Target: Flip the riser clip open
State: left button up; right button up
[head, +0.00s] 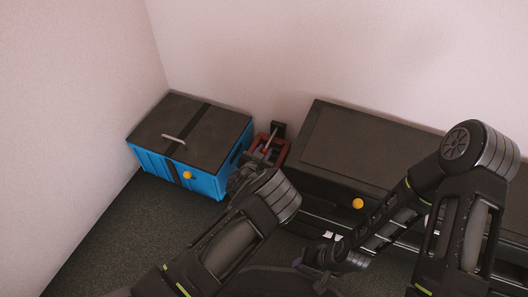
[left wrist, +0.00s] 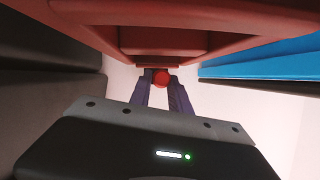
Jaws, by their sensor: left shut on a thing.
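A dark red frame with a dark upright part (head: 275,140) stands on the floor between the blue box and the dark cabinet; it looks like the riser with its clip. In the left wrist view its red body (left wrist: 160,12) fills the top. My left gripper (left wrist: 162,86) is shut on a small red round knob (left wrist: 161,78) just under that body. In the head view my left wrist hides the frame's lower part and the contact. My right gripper (head: 322,277) hangs low in front of the cabinet, away from the frame; its jaws are unclear.
A blue box (head: 207,184) with a dark lid, pale handle and yellow knob stands close on the left. A dark cabinet (head: 350,148) with a yellow knob (head: 357,203) stands on the right. Pale walls close off the back. Carpet at the lower left (head: 120,240) is clear.

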aim_at(267, 146)
pick_arm(q)
grip_shut()
dwell(0.8)
jog(key=shift+r, duration=0.1)
jog(key=shift+w+r+g+p, duration=0.1)
jog(key=shift+r+g+p, duration=0.3)
jog(key=shift+r+p, duration=0.6)
jog(key=r+g+p, duration=0.1)
jog(key=p, duration=0.1)
jog(key=w+r+g+p, duration=0.1)
jog(key=shift+d+r+y+p, duration=0.15)
jog(key=shift+r+y+p, duration=0.15)
jog(key=shift+r+p, duration=0.1)
jog(key=shift+w+d+r+g+y+p, duration=0.1)
jog(key=shift+w+r+g+y+p, duration=0.25)
jog(key=shift+r+g, duration=0.4)
jog(key=shift+w+d+r+g+y+b, duration=0.15)
jog(key=shift+w+r+g, duration=0.2)
jog(key=shift+g, duration=0.3)
jog(key=shift+w+d+r+g+y+b, duration=0.15)
jog(key=shift+w+r+g, duration=0.1)
jog(key=shift+r+g, duration=0.25)
jog(key=shift+f, duration=0.15)
jog(key=o, duration=0.8)
grip_release()
